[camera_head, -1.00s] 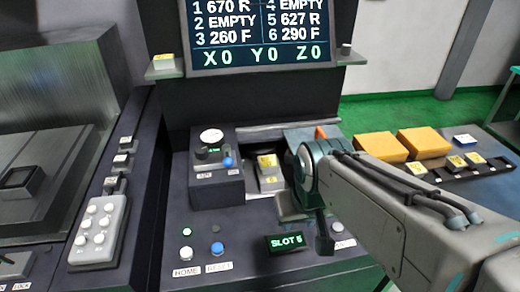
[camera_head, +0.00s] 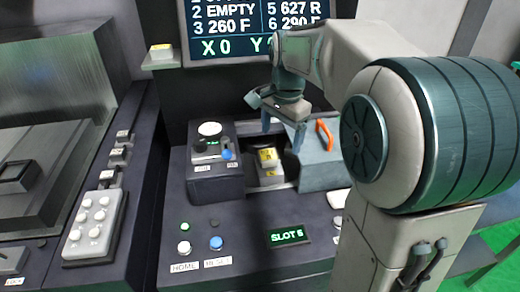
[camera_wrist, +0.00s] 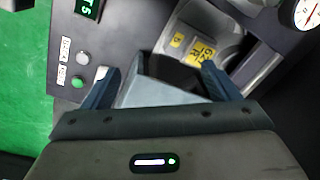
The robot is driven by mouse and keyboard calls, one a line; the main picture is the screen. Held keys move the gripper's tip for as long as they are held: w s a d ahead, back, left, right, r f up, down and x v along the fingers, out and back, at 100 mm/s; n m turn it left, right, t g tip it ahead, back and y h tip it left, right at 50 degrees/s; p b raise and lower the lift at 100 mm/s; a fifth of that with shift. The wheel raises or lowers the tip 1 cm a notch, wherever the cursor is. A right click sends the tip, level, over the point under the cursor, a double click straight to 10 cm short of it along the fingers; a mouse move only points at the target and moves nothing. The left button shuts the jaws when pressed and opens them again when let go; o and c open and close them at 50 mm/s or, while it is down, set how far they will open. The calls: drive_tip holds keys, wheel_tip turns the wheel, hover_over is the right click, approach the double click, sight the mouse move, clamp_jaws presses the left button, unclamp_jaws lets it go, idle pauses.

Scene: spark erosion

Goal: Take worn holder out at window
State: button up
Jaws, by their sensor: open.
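The window (camera_head: 283,186) is a rectangular opening in the dark machine top. A holder with a yellow label (camera_head: 268,166) sits inside it; it also shows in the wrist view (camera_wrist: 204,54). A blue-grey cover (camera_head: 318,168) with an orange handle (camera_head: 325,135) lies right of the opening. My gripper (camera_head: 284,138) is open and empty, fingers pointing down, above the window's back right area, apart from the holder. In the wrist view its fingers (camera_wrist: 162,86) straddle a blue-grey part, probably the cover. The holder lies beyond the fingers there.
A green-lit display (camera_head: 289,237) reads SLOT 5. A block with a gauge (camera_head: 210,129) and knobs stands left of the window. HOME and RESET buttons (camera_head: 216,243) are at the front. A screen (camera_head: 260,30) stands behind. My arm hides the right side.

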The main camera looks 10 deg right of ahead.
drive_tip(key=w+f+m, duration=0.2)
drive_tip(key=w+m, duration=0.3)
drive_tip(key=w, duration=0.4)
drive_tip(key=m+g+b, duration=0.1)
drive_tip(key=b, duration=0.1)
hover_over(271, 154)
drive_tip(key=f, duration=0.8)
drive_tip(key=shift+s+a+f, duration=0.2)
drive_tip(key=shift+s+f, duration=0.05)
drive_tip(key=shift+f, duration=0.05)
drive_tip(key=shift+w+d+f+p, duration=0.1)
drive_tip(key=shift+f+p, duration=0.1)
drive_tip(key=shift+f, duration=1.15)
drive_tip(key=shift+w+d+f+p, duration=0.1)
drive_tip(key=shift+f+p, duration=0.1)
drive_tip(key=shift+f, duration=1.1)
drive_tip(key=c, duration=1.3)
